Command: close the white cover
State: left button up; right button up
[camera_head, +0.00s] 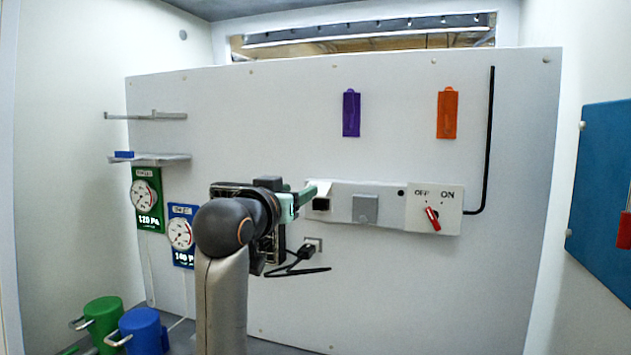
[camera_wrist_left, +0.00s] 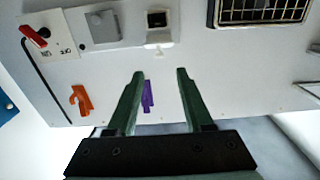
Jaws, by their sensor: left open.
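The white cover (camera_head: 323,188) stands raised over a dark socket (camera_head: 321,204) at the left end of a white strip on the wall panel. In the left wrist view, which is upside down, the white cover (camera_wrist_left: 159,38) sticks out beside the dark socket (camera_wrist_left: 156,19). My left gripper (camera_head: 309,193) has green fingers and is just left of the cover in the head view, partly hidden by my own arm. In the left wrist view the gripper (camera_wrist_left: 160,73) is open and empty, its fingertips apart from the cover. My right gripper is not in view.
A grey cover (camera_head: 365,208) sits shut to the right, then a red switch (camera_head: 433,218) marked OFF and ON. A purple hook (camera_head: 351,113) and an orange hook (camera_head: 447,113) are above. A black plug (camera_head: 306,252) with cable is below. A dark grille (camera_wrist_left: 262,10) is nearby.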

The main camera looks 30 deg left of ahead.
aim_at(313, 183)
pick_arm(q)
jog(key=p+x, duration=0.2)
jog(key=x, duration=0.7)
jog(key=shift+w+a, duration=0.1)
jog(key=shift+w, duration=0.2)
jog(key=shift+c, duration=0.3)
grip_shut()
